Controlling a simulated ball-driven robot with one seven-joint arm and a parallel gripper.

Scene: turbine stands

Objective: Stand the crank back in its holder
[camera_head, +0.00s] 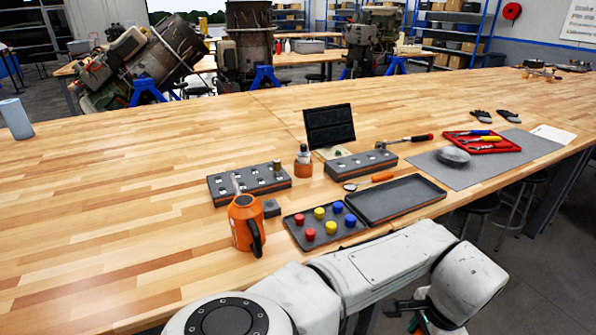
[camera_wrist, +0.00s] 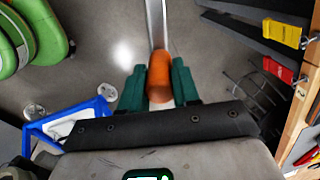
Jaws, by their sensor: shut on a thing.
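In the wrist view my gripper (camera_wrist: 158,84) has its green fingers closed on both sides of an orange cylindrical grip with a flat silver metal bar, seemingly the crank (camera_wrist: 160,74). The bar runs away from the fingers to the top of the picture. In the head view my gripper (camera_head: 418,316) is partly cut off at the bottom, in front of the table's near edge. The crank cannot be made out there. Two dark blocks with slots, a left one (camera_head: 265,187) and a right one (camera_head: 352,168), stand on the table; I cannot tell which thing is the holder.
An orange can (camera_head: 244,229) stands near a tray of coloured knobs (camera_head: 301,241). An empty dark tray (camera_head: 398,200), an orange-handled mirror (camera_head: 381,177) and a red tool tray (camera_head: 491,147) lie rightward. A black screen (camera_head: 330,125) stands behind.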

